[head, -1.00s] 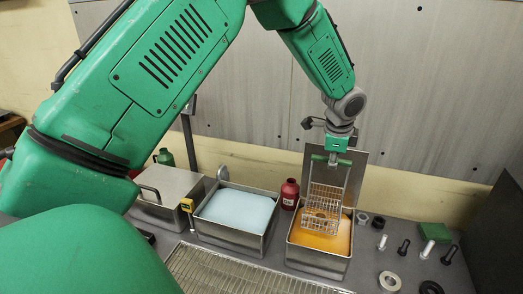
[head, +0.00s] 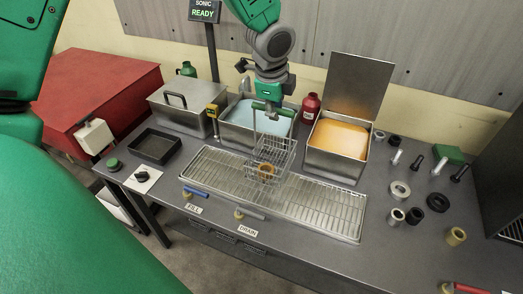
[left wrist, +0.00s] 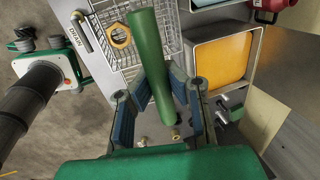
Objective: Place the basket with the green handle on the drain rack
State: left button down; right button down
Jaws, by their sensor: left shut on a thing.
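My left gripper (head: 268,102) is shut on the green handle (head: 262,106) of a wire basket (head: 277,152). The handle also shows in the left wrist view (left wrist: 150,65), between the blue-padded fingers. The basket hangs below the gripper, roughly upright, with an orange-brown ring-shaped part (head: 265,171) inside it. The drain rack (head: 330,208) is a long silver grate along the bench, and the basket appears over its middle. I cannot tell whether the basket's bottom touches the grate. My right gripper is in no view.
Behind the rack stand an open tank of orange liquid (head: 340,138), a pale blue tank (head: 238,133) and a lidded steel tank (head: 180,100). A black tray (head: 157,146) lies left of the rack. Loose rings and bolts lie right. The rack's right end is bare.

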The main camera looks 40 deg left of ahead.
pick_arm(q)
notch_tip(320, 180, down, 9)
jog(key=shift+d+f, duration=0.15)
jog(key=c, duration=2.1)
grip_release()
jog(key=o, duration=0.4)
